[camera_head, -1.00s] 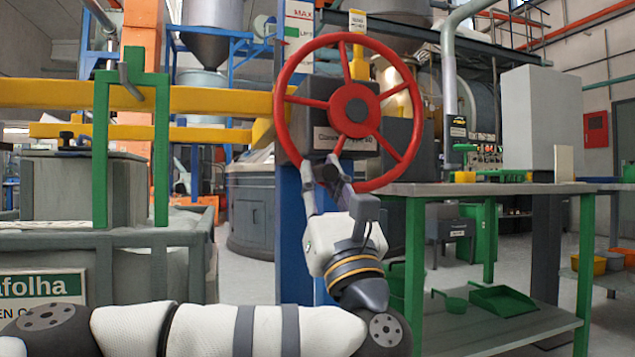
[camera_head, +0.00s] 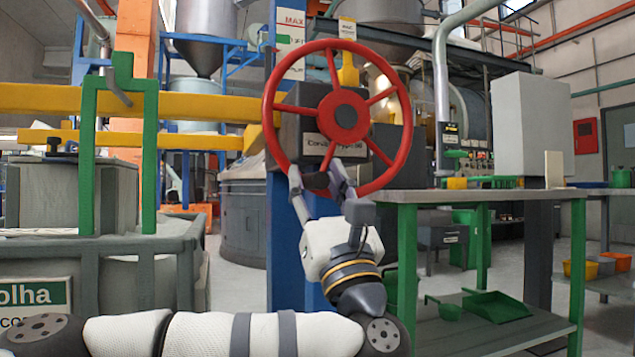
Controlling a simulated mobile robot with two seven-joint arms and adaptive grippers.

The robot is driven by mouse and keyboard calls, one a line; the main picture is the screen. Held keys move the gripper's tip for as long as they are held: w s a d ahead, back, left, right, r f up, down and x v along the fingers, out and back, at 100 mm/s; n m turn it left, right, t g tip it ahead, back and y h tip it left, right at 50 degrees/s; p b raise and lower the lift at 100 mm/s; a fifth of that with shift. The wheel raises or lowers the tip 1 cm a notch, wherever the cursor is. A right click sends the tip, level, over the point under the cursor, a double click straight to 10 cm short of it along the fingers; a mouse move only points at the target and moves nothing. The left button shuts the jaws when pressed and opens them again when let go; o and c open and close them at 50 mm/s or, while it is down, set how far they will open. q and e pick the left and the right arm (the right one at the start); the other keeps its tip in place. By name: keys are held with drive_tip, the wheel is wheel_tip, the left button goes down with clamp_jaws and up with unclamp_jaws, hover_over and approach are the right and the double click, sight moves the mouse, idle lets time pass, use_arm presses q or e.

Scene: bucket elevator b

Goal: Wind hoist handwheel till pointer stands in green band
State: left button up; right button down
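The red handwheel (camera_head: 345,116) stands upright on a dark box on a blue post, its face towards me. My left gripper (camera_head: 316,179) reaches up to the lower left of its rim. One finger is on each side of a dark piece at the rim, which may be a grip. Whether the fingers press on it I cannot tell. A white scale plate (camera_head: 291,22) marked MAX, with a green patch, shows above left of the wheel. I cannot make out a pointer for certain. My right gripper is not in view.
A green-legged table (camera_head: 450,195) stands close right of the wheel, with a green dustpan (camera_head: 497,306) on its lower shelf. A grey tank (camera_head: 165,260) and a green frame (camera_head: 88,150) are at left. Yellow beams (camera_head: 210,102) end near the wheel's left side.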

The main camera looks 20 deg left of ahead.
use_arm(q)
drive_tip(key=v, duration=1.2)
drive_tip(key=shift+r, duration=0.1)
